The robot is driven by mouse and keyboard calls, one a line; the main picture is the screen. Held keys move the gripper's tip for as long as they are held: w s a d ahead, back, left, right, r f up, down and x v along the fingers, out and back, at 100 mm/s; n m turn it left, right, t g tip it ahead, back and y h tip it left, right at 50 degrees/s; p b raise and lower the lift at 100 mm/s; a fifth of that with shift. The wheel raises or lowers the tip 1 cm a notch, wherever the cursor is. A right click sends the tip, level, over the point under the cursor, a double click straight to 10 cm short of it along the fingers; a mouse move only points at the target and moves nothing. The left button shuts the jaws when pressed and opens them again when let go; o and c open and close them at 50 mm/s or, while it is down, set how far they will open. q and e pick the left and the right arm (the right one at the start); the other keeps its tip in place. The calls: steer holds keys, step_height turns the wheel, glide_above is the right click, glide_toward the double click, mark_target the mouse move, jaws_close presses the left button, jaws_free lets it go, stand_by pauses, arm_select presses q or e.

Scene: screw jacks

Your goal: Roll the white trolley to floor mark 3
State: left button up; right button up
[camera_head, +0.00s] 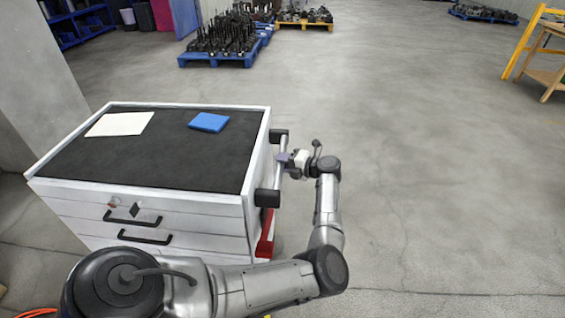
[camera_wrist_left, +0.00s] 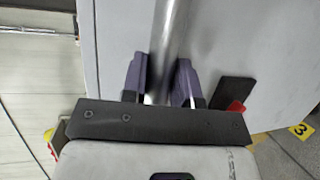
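The white trolley (camera_head: 150,195) stands at the left of the head view, with a dark top, drawers in front and a handle bar (camera_head: 277,172) on its right side. My left gripper (camera_head: 284,160) is at this bar. In the left wrist view its two purple-grey fingers (camera_wrist_left: 160,85) lie on either side of the metal bar (camera_wrist_left: 172,35), close against it. A yellow floor mark with a 3 (camera_wrist_left: 301,130) shows at the right of the wrist view, on the floor past the trolley's edge. My right gripper is out of view.
A white sheet (camera_head: 120,124) and a blue item (camera_head: 209,122) lie on the trolley. Blue pallets with dark parts (camera_head: 215,60) stand behind, and a yellow-framed wooden stand (camera_head: 540,60) at far right. A pillar (camera_head: 40,75) is at the left. Floor right of the trolley is clear.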

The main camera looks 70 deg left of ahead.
arm_select(q)
steer(key=o, duration=0.4)
steer(key=shift+w+d+f, duration=0.15)
steer(key=shift+w+f, duration=0.1)
steer(key=shift+w, duration=0.05)
steer(key=shift+o, duration=0.2)
steer(key=shift+r, duration=0.1)
steer(key=p+v, duration=0.2)
steer(key=v, duration=1.1)
steer(key=shift+w+d, duration=0.15)
steer(key=shift+d, duration=0.15)
